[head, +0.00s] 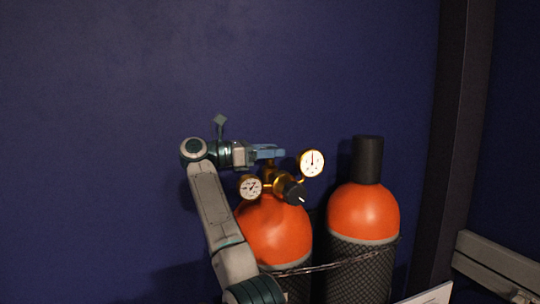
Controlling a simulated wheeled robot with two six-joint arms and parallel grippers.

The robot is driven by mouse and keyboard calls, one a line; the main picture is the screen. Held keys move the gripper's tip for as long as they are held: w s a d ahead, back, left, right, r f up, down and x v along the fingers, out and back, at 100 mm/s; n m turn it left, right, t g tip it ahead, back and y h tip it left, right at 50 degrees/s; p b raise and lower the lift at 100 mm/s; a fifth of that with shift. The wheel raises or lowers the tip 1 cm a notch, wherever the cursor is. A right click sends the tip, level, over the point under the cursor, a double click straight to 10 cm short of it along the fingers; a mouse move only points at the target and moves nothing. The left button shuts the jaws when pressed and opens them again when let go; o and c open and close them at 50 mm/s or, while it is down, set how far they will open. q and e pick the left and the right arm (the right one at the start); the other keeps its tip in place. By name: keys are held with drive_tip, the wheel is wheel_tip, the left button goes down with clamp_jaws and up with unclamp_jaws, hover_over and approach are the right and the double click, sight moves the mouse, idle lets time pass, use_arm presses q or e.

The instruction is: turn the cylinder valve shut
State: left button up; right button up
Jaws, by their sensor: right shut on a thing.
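The left orange gas cylinder (273,235) carries a brass regulator with two round gauges, a lower left one (250,187) and an upper right one (311,163). A black knob (293,191) points forward from the regulator. The brass valve body (269,170) rises from the cylinder's top. My right gripper (271,152) reaches in from the left at the top of this valve and is shut on it. The blue fingers hide most of the valve's handle, so its turn cannot be read. My left gripper is out of view.
A second orange cylinder (362,212) with a black cap (367,159) stands to the right. A chain (330,265) runs across both cylinders. A dark blue wall (100,120) is behind, with a dark post (459,140) at right. The space left of my arm looks clear.

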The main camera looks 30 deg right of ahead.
drive_tip(key=shift+m+g+y, duration=0.3)
drive_tip(key=shift+m+g, duration=0.2)
drive_tip(key=shift+g, duration=0.4)
drive_tip(key=shift+f, duration=0.1)
drive_tip(key=o, duration=1)
drive_tip(key=shift+c, duration=0.2)
drive_tip(key=b+v, duration=0.2)
drive_tip(key=v, duration=0.5)
drive_tip(key=shift+a+b, duration=0.2)
drive_tip(key=shift+b, duration=0.1)
drive_tip(key=shift+w, duration=0.15)
